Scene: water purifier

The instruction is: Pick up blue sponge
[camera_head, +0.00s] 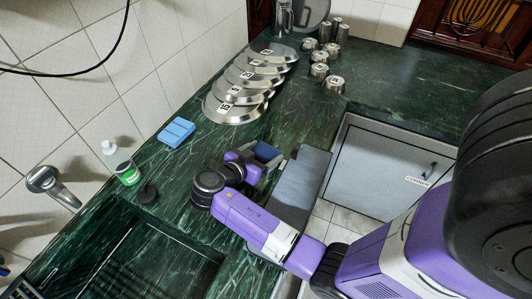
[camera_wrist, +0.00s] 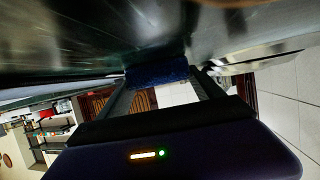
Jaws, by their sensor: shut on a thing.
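A dark blue block that looks like a sponge (camera_wrist: 157,75) sits between the fingertips of my gripper (camera_wrist: 162,82) in the wrist view. My gripper is shut on it. In the head view the dark blue block (camera_head: 266,152) shows at the end of my arm, at the front edge of the green counter; my arm hides part of it. I cannot tell whether it touches the counter. A second, lighter blue sponge-like block (camera_head: 176,132) lies flat on the counter near the tiled wall, apart from my gripper.
The green marble counter (camera_head: 300,115) holds several overlapping metal lids (camera_head: 235,112) and several small metal pots (camera_head: 333,84). A green-labelled jar (camera_head: 127,173), a small dark round thing (camera_head: 147,194) and a sink (camera_head: 135,260) are at the left. A grey cabinet door (camera_head: 375,170) is below the counter.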

